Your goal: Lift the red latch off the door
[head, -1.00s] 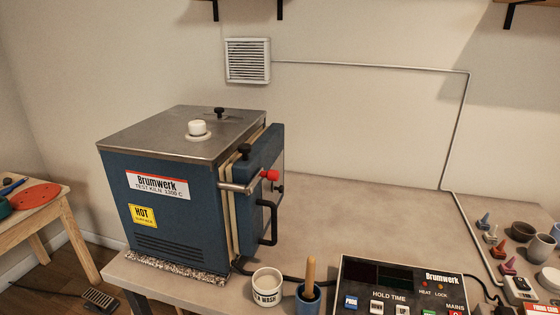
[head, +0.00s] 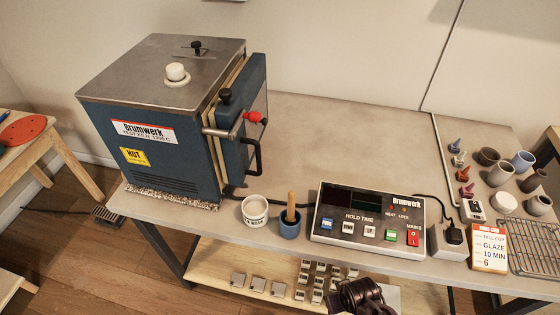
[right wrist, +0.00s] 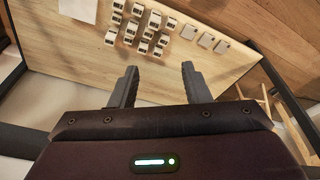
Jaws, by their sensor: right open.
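The blue kiln (head: 172,125) stands at the left of the table with its steel lid on top. Its door (head: 243,120) is on the right side and looks closed or nearly closed. The red latch knob (head: 254,117) sits on a metal bar (head: 222,131) that lies across the door's edge. A black handle (head: 254,158) is below it. My right gripper (right wrist: 158,85) is open and empty in the right wrist view, above the lower shelf, away from the latch. A dark part at the head view's bottom edge (head: 362,296) seems to be mine. My left gripper is not in view.
Cones and small cups are at the right. The table behind the controller is clear. Small blocks lie on the lower shelf (head: 225,266).

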